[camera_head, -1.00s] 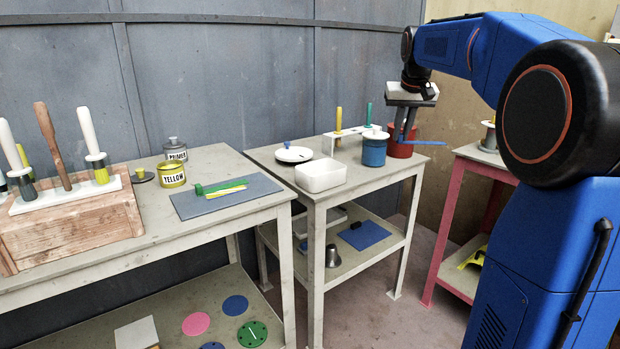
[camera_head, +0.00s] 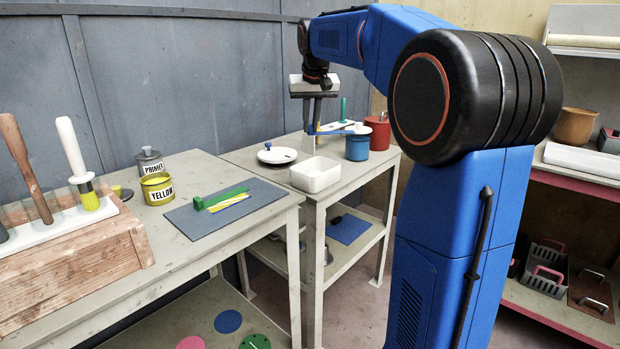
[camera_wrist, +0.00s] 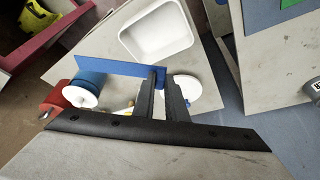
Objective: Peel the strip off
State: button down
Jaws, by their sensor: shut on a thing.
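My gripper (camera_head: 314,126) points down above the middle table (camera_head: 345,184) and is shut on a flat blue strip-like piece (camera_head: 338,130). In the wrist view, my gripper (camera_wrist: 162,80) holds one end of it, and the blue piece (camera_wrist: 115,68) reaches out to the left. A yellow strip (camera_head: 230,201) lies beside or under the green one. I cannot tell how these strips are joined.
A white bin (camera_head: 315,174), a white plate (camera_head: 277,155), a blue pot (camera_head: 357,147) and a red pot (camera_head: 378,133) stand on the middle table. A yellow tin (camera_head: 157,189) and a primer tin (camera_head: 149,161) stand behind the mat. A wooden tool block (camera_head: 90,250) is at left.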

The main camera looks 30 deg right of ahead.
jog(key=shift+f, duration=2.55)
jog(key=c, duration=1.7)
grip_release()
jog(key=v, duration=1.7)
jog(key=shift+r, duration=0.25)
jog(key=shift+f, duration=0.1)
